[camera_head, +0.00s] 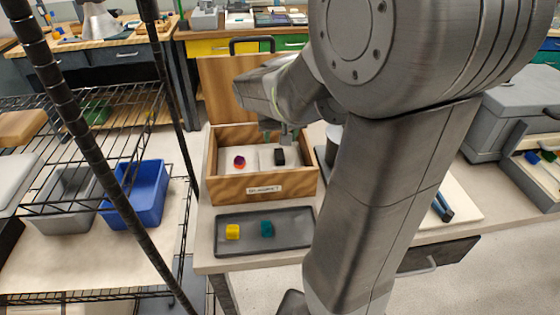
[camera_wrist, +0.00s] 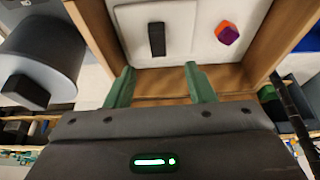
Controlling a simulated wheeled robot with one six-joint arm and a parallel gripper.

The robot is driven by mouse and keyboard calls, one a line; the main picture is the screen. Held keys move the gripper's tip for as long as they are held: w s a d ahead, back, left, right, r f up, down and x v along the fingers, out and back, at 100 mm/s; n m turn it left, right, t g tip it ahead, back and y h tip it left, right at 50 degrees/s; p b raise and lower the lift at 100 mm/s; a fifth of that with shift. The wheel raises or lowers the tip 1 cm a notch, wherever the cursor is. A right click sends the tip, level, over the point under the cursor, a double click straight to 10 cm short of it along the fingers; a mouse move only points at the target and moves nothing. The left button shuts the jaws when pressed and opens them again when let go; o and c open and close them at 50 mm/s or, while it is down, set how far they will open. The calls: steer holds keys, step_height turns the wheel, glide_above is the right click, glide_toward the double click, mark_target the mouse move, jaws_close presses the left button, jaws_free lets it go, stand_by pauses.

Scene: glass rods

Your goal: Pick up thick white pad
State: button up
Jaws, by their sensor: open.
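A thick white pad (camera_wrist: 180,25) lies flat inside a wooden box, with an upright-looking black block (camera_wrist: 157,40) on its middle. In the head view the pad (camera_head: 265,162) is in the right half of the box, partly behind my gripper (camera_head: 280,138). In the wrist view the green fingers of my gripper (camera_wrist: 160,72) are spread apart, with nothing between them. The fingertips appear near the box's wall, short of the black block. Their height above the box is hard to tell.
The wooden box (camera_head: 225,190) has an open lid behind. An orange and purple piece (camera_wrist: 227,32) lies beside the pad. A dark tray (camera_head: 285,245) with a yellow cube (camera_head: 232,232) and a teal cube (camera_head: 267,229) lies in front. A wire rack with a blue bin (camera_head: 148,195) stands left.

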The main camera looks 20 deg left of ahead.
mark_target(280, 154)
steer(key=shift+d+x, duration=0.2)
steer(key=shift+x, duration=4.5)
steer(key=shift+f, duration=0.1)
